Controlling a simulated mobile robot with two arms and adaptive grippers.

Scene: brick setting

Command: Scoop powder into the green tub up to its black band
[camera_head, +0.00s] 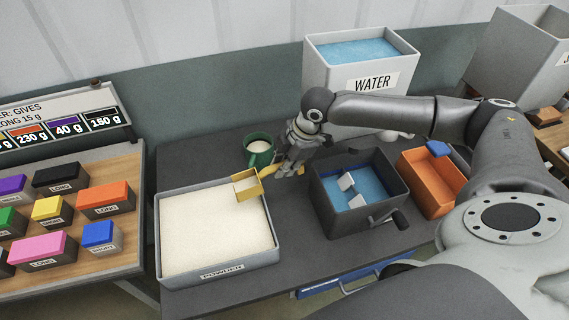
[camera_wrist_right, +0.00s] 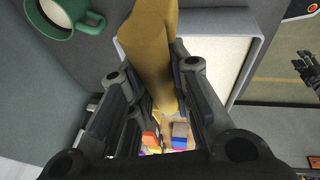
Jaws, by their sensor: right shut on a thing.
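The green tub (camera_head: 259,158) stands on the dark table behind the powder tray, with pale powder inside. It also shows at the upper left of the right wrist view (camera_wrist_right: 88,22). I cannot make out its black band. My right gripper (camera_head: 287,168) is shut on the handle of a yellow scoop (camera_head: 249,192). The scoop's box is over the powder tray's (camera_head: 217,273) back right corner, in front of the tub, and looks filled with pale powder. The scoop (camera_wrist_right: 148,45) fills the middle of the right wrist view. A dark gripper, seemingly my left (camera_wrist_right: 306,68), shows at that view's right edge.
A large WATER container (camera_head: 345,107) stands behind.

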